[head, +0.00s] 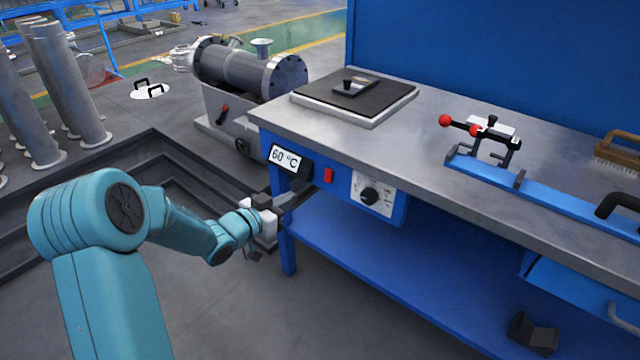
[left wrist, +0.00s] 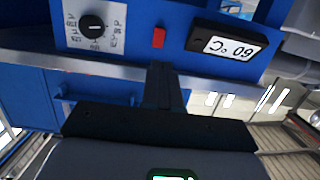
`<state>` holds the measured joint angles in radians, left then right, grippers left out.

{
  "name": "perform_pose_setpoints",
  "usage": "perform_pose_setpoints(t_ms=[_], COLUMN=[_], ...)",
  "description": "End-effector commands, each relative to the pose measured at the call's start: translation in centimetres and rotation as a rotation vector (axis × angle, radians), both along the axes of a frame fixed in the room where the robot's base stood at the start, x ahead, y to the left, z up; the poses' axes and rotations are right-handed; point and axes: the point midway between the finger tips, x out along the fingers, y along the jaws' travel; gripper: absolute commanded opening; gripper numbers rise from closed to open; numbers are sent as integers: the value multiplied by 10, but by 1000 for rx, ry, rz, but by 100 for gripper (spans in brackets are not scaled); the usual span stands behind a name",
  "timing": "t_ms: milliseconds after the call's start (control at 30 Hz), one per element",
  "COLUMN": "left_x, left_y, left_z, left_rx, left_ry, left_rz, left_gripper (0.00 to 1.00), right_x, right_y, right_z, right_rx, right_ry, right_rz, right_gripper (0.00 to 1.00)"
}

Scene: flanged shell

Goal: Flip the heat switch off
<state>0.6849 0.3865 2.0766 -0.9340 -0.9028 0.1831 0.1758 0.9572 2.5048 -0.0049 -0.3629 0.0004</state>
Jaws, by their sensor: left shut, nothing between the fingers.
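The heat switch is a small red rocker (head: 328,175) on the blue front edge of the workbench, between the display and the dial. It also shows in the left wrist view (left wrist: 158,37), which is upside down. The display (head: 285,157) reads 60 °C. The black dial (head: 369,195) sits on a white scale plate to the right of the switch. My left gripper (head: 312,187) is shut and empty, just in front of and slightly below the switch. In the left wrist view its fingertips (left wrist: 160,68) appear apart from the switch. My right gripper is out of view.
The bench top (head: 420,130) carries a dark hot plate (head: 385,88), a clamp with red knobs (head: 490,130) and a brush (head: 622,150). A stepped pit (head: 150,150) lies to the left.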

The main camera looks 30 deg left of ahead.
Motion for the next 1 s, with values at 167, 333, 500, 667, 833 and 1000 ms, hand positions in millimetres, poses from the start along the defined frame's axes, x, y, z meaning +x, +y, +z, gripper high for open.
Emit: perform_pose_setpoints(t_ms=[167, 333, 500, 667, 833, 1000], left_x=[38, 75, 104, 119, 123, 123], left_y=[-6, -9, -11, -12, -12, -12], left_z=[-8, -15, -19, -22, -21, -21], left_rx=[-2, -1, 0, 0, -1, -1], left_ry=[-2, -2, -1, 0, 0, 0], left_rz=[-4, -2, -2, 0, 0, 1], left_gripper=[0, 0, 0, 0, 0, 0], right_x=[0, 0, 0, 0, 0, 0], right_y=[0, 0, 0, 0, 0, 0], right_z=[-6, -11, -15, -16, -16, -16], right_rx=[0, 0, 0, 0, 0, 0], right_ry=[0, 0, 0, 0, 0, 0], right_rz=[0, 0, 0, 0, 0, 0], right_gripper=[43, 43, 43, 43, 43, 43])
